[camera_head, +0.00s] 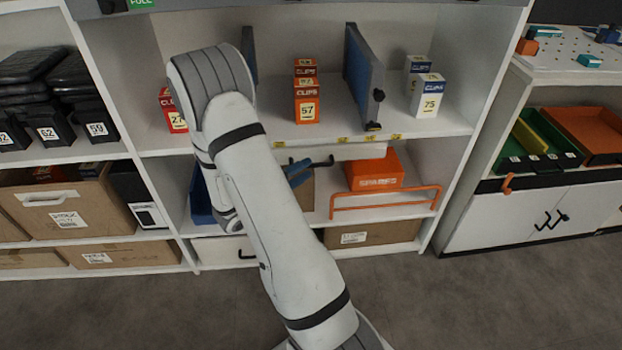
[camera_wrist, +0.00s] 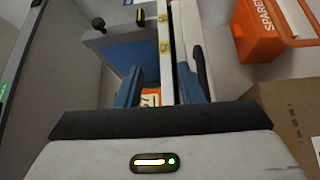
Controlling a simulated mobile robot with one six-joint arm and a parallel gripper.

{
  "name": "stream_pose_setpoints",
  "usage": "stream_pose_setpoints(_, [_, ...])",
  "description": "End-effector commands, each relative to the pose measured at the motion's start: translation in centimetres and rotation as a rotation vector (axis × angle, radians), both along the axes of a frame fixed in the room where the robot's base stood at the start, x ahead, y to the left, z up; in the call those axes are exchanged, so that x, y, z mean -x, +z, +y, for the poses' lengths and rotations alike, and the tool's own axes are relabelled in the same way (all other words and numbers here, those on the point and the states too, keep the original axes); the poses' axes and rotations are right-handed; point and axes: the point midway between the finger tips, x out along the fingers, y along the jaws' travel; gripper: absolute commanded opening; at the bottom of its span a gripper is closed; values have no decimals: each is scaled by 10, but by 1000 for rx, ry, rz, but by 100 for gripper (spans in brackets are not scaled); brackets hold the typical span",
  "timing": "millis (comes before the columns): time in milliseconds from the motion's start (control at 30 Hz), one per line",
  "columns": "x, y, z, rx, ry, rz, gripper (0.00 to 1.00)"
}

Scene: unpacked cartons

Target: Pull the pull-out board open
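The pull-out board (camera_head: 358,152) is a white panel just under the middle shelf's labelled edge, with a black bar handle (camera_head: 322,163) on its front. In the wrist view the white board (camera_wrist: 181,45) runs beside the yellow-tagged shelf edge, and its black handle shows to its right. My gripper (camera_head: 297,172) has blue fingers and is at the left part of the handle. In the wrist view my gripper (camera_wrist: 160,88) has its fingers spread apart with nothing clearly between them. The right finger lies close to the board and handle; contact cannot be told.
An orange SPARES box (camera_head: 375,171) and an orange rail (camera_head: 386,200) are right of my gripper. A blue divider (camera_head: 362,75) and several CLIPS boxes (camera_head: 307,100) stand on the shelf above. A carton (camera_head: 372,233) sits on the bottom shelf. The floor in front is clear.

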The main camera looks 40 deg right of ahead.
Motion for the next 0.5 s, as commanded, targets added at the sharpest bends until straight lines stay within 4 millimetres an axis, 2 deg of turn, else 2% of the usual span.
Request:
stream_pose_setpoints(33, [-8, -28, 0, 23, 49, -8, 34])
stream_pose_setpoints(100, [-19, -45, 1, 47, 112, -32, 34])
stream_pose_setpoints(200, [-29, -61, 2, 65, 173, -59, 34])
stream_pose_setpoints(367, [-35, -67, -4, 70, 206, -76, 34])
stream_pose_setpoints(500, [-39, -63, -25, 72, 202, -77, 34])
